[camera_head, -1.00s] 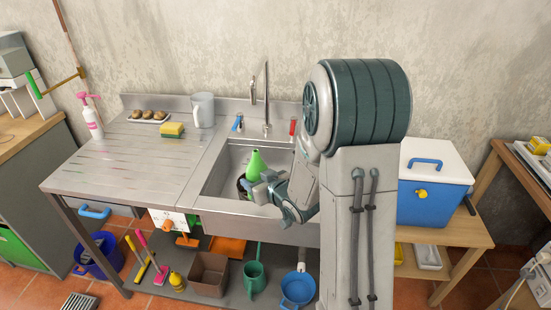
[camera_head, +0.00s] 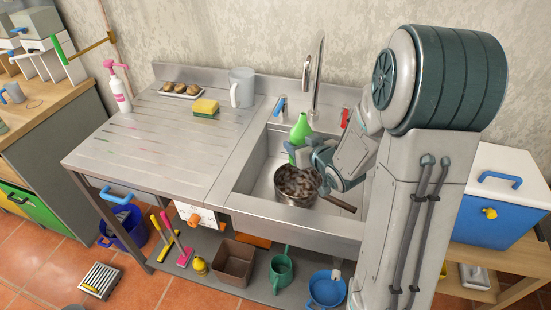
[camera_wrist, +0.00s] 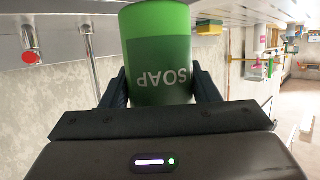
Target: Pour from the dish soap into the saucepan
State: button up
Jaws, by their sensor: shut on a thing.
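The dish soap (camera_head: 301,130) is a green bottle with a narrow top, held upright over the sink. My gripper (camera_head: 303,155) is shut around it. In the wrist view, which is upside down, both fingers (camera_wrist: 160,90) flank the green bottle labelled SOAP (camera_wrist: 157,45). The saucepan (camera_head: 294,201) stands in the sink basin, with a dark handle pointing right and front. Its inside looks dark and mottled brown. The bottle is behind and above the saucepan in the head view. The bottle's lower part is partly hidden by my gripper.
The sink (camera_head: 245,192) has a tall tap (camera_head: 318,75) at its back, near the bottle. A blue cooler (camera_head: 490,205) stands at the right.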

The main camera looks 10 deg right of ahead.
jog(key=a+f+n+b, duration=0.1)
jog(key=a+f+b, duration=0.3)
jog(key=b, duration=0.7)
jog(key=s+a, duration=0.1)
jog(key=a, duration=0.1)
jog(key=shift+a+f+y+b, duration=0.15)
jog(key=shift+a+y+b, duration=0.15)
jog(key=shift+a+y, duration=0.1)
jog(key=shift+r+g+p, duration=0.2)
jog(key=shift+g+p, duration=0.1)
jog(key=shift+p, duration=0.5)
jog(key=shift+d+r+m+g+y+p, duration=0.1)
jog(key=shift+m+g+y+p, duration=0.45)
jog(key=shift+p, duration=1.3)
jog(key=shift+w+f+m+g+y+p, duration=0.15)
jog(key=shift+f+m+p, duration=0.3)
jog(key=shift+p, duration=0.6)
jog(key=shift+f+m+g+y+p, duration=0.15)
jog(key=shift+m+p, duration=0.35)
jog(key=shift+p, duration=0.5)
jog(key=shift+d+f+m+p, duration=0.1)
jog(key=shift+f+m+p, duration=0.25)
jog(key=shift+p, duration=0.3)
